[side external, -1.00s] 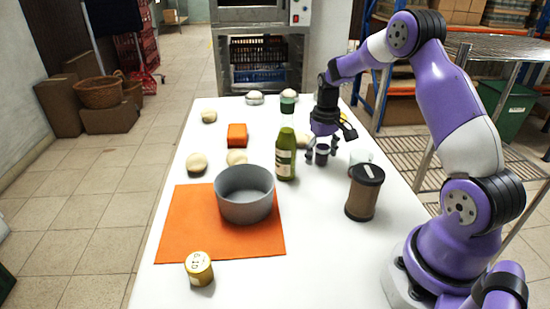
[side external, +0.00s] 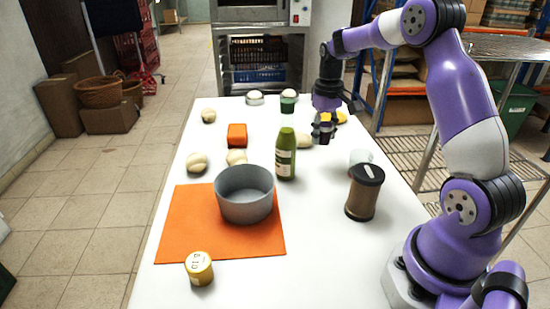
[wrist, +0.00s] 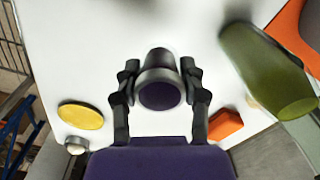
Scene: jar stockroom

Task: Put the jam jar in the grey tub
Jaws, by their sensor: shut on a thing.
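The jam jar is a small dark jar with a pale grey rim around its lid. In the wrist view the jar (wrist: 160,82) is between the two fingers of my gripper (wrist: 161,88), which is shut on it. In the side external view my gripper (side external: 324,128) holds the jar (side external: 325,136) above the white table, behind and right of the green bottle; the fingers partly hide it. The grey tub (side external: 244,205) is an open round pot on the orange mat (side external: 185,225), nearer the camera and left of my gripper. The part of its inside that shows looks empty.
A green bottle (side external: 286,158) stands between my gripper and the tub. A yellow-lidded jar (side external: 199,270) is at the front. An orange box (side external: 237,135) and several dough balls lie further back.

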